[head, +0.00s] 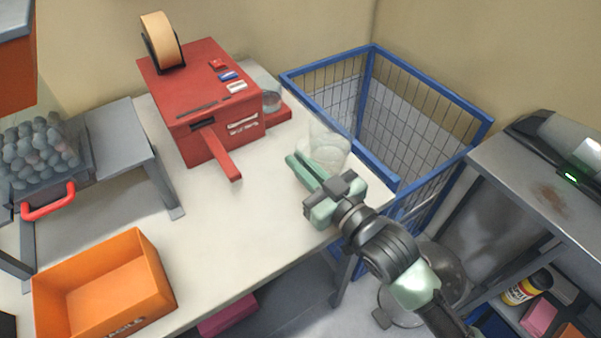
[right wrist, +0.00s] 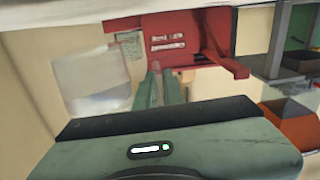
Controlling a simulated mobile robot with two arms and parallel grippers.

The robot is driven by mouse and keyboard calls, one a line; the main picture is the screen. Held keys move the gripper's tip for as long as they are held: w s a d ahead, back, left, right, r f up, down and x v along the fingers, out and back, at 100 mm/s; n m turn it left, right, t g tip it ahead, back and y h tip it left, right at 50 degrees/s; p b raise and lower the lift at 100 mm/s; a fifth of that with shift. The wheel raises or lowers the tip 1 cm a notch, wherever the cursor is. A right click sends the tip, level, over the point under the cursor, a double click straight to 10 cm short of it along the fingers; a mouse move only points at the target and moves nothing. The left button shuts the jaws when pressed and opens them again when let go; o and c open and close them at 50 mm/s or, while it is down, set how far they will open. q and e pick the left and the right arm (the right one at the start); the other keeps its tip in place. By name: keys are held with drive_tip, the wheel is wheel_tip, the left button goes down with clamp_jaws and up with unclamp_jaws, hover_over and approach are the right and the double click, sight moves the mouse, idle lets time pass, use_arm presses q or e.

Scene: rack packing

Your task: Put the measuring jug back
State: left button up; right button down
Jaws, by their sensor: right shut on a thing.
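The measuring jug (head: 328,147) is clear and see-through, at the right end of the white table, near the blue wire cage. My right gripper (head: 303,168) reaches in from the lower right, with its pale green fingers beside the jug's left side. It is shut on the jug, seemingly at the handle, though the grip itself is hard to make out. In the right wrist view the jug (right wrist: 92,84) shows just left of the fingers (right wrist: 160,88). I cannot tell whether its base touches the table. My left gripper is not in view.
A red machine (head: 205,95) with a protruding lever stands behind on the white table (head: 225,215). An orange bin (head: 105,290) sits at the front left. The blue wire cage (head: 385,120) adjoins the right edge. The table's middle is clear. A grey bench (head: 545,190) stands far right.

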wheel_tip(320, 180, down, 3)
drive_tip(key=shift+r, duration=0.1)
idle(0.3)
drive_tip(key=c, duration=1.5)
unclamp_jaws()
drive_tip(key=shift+f, duration=0.25)
drive_tip(key=shift+r, duration=0.1)
drive_tip(key=shift+s+d, duration=0.15)
drive_tip(key=b+v, duration=0.1)
drive_tip(key=v, duration=0.9)
drive_tip(key=shift+s+d, duration=0.2)
drive_tip(key=shift+s, duration=0.05)
drive_tip(key=shift+s+d+r, duration=0.1)
drive_tip(key=shift+s+d, duration=0.25)
